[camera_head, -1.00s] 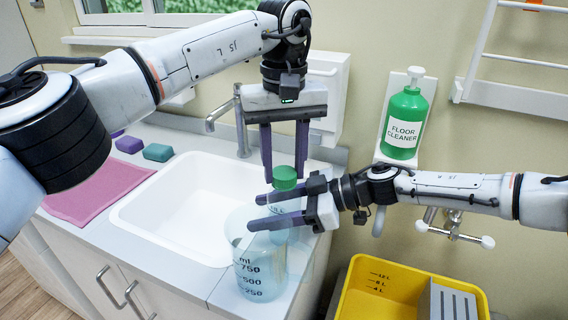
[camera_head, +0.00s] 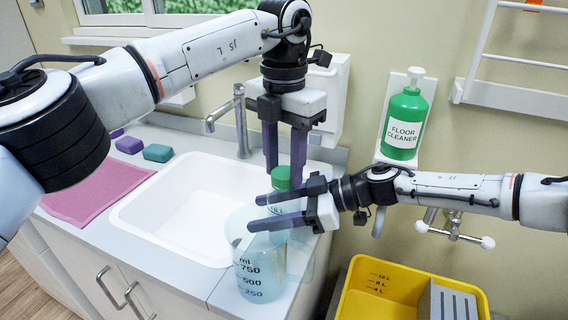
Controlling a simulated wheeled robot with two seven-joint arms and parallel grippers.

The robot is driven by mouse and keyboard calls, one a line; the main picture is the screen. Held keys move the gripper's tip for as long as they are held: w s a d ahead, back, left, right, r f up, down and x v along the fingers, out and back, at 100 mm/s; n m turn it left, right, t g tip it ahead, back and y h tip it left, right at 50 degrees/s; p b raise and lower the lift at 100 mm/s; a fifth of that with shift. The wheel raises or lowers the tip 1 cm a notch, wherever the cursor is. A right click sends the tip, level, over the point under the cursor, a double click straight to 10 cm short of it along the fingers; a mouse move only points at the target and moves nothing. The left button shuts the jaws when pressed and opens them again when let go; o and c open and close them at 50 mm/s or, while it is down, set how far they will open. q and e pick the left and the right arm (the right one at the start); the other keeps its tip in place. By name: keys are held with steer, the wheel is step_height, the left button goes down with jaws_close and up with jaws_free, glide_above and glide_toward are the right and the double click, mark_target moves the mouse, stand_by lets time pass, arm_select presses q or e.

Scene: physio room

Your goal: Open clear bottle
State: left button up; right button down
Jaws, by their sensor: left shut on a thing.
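The clear bottle (camera_head: 279,209) has a green cap (camera_head: 281,178) and stands upright at the counter's right front corner. Its lower part is partly hidden by a clear measuring jug in front. My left gripper (camera_head: 284,176) comes down from above and is shut on the green cap, one finger on each side. My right gripper (camera_head: 258,212) reaches in from the right, with its two fingers around the bottle's upper part below the cap. It looks shut on the bottle, though the contact is partly hidden.
The measuring jug (camera_head: 258,268) stands close in front of the bottle. A white sink (camera_head: 180,215) lies to the left, with a tap (camera_head: 240,125) behind it. Floor cleaner (camera_head: 405,120) hangs on the wall. A yellow bucket (camera_head: 365,300) is below at right.

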arm_select(q)
steer(key=n, duration=0.4)
steer(key=shift+n, duration=0.3)
steer(key=n, duration=1)
steer(key=shift+r+n, duration=0.1)
steer(key=shift+n, duration=0.2)
steer(key=n, duration=0.6)
steer(key=shift+r, duration=0.1)
steer(key=shift+r, duration=1)
